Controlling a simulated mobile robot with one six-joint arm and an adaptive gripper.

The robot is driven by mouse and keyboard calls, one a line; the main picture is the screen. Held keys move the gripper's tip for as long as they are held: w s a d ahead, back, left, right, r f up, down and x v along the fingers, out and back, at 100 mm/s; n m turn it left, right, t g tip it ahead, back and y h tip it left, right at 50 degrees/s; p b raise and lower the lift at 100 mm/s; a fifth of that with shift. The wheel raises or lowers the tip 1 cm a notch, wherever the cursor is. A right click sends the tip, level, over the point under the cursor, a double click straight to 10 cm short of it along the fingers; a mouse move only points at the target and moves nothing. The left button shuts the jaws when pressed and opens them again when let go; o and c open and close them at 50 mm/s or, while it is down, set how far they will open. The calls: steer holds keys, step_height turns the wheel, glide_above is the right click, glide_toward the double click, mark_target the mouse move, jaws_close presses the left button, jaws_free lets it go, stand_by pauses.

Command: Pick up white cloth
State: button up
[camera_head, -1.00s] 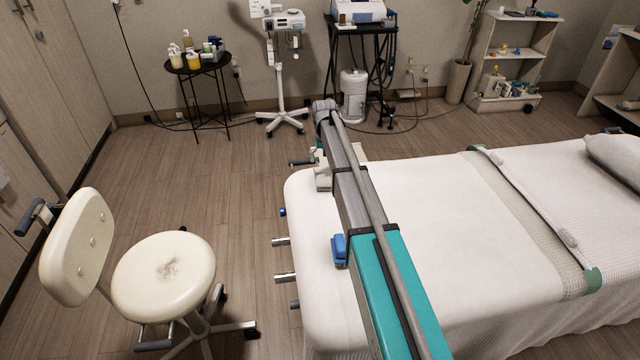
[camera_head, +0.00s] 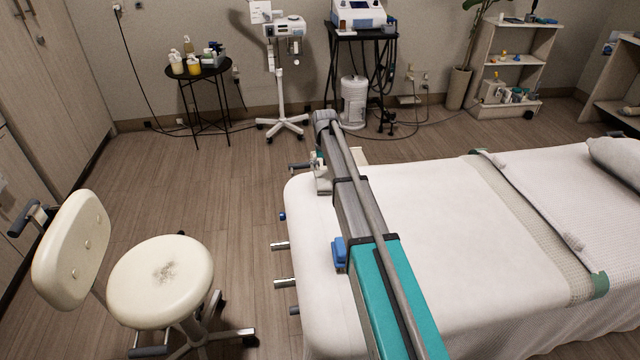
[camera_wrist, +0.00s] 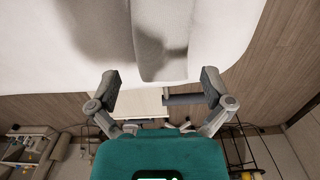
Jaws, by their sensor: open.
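A white cloth (camera_head: 460,225) covers the treatment bed. In the wrist view, white fabric (camera_wrist: 60,45) fills the top, with a raised, smooth-edged white section (camera_wrist: 160,65) in the middle, partly in shadow. I cannot tell whether this section is a separate cloth or part of the bed cover. My gripper (camera_wrist: 160,86) is open, its two fingers wide apart just below that section's edge, with nothing held. In the head view, my arm reaches over the bed's left end and the fingers cannot be made out.
A cream stool (camera_head: 160,280) stands left of the bed. Metal handles (camera_head: 285,283) stick out from the bed's left end. A black side table (camera_head: 198,70) with bottles, a white stand (camera_head: 280,85) and a shelf (camera_head: 515,60) line the back wall. The wooden floor between is clear.

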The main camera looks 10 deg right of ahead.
mark_target(323, 177)
steer(key=shift+s+a+f+b, duration=0.1)
steer(key=shift+f+b, duration=0.95)
steer(key=shift+f, duration=0.15)
steer(key=shift+a+f+b, duration=0.1)
steer(key=shift+f+b, duration=0.95)
steer(key=shift+f, duration=0.1)
steer(key=c, duration=0.9)
